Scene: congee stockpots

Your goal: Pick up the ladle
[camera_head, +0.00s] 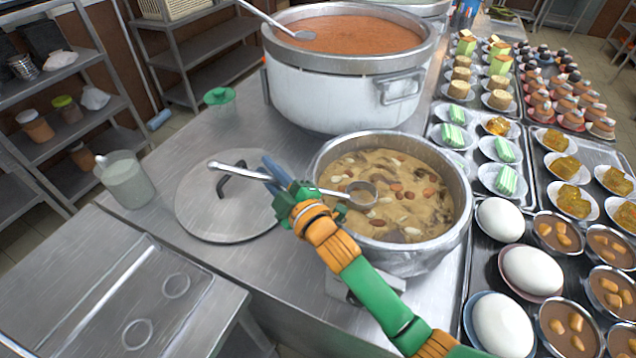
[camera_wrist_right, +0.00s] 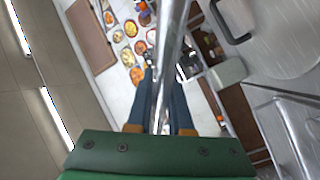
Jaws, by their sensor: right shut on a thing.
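A metal ladle (camera_head: 362,194) has its round bowl over the smaller stockpot (camera_head: 450,165) of nutty congee, at or just above the surface; I cannot tell which. Its handle runs left past the rim. My right gripper (camera_head: 284,184) is shut on the handle, left of the pot and above the lid. In the right wrist view, the ladle handle (camera_wrist_right: 176,35) passes between the two fingers (camera_wrist_right: 162,95). My left gripper is not in view.
A flat lid (camera_head: 225,210) lies left of the pot. A large pot (camera_head: 330,95) of reddish congee with another ladle (camera_head: 270,19) stands behind. A glass jug (camera_head: 126,182) is at the left. Trays of eggs (camera_head: 500,220), desserts and bowls fill the right.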

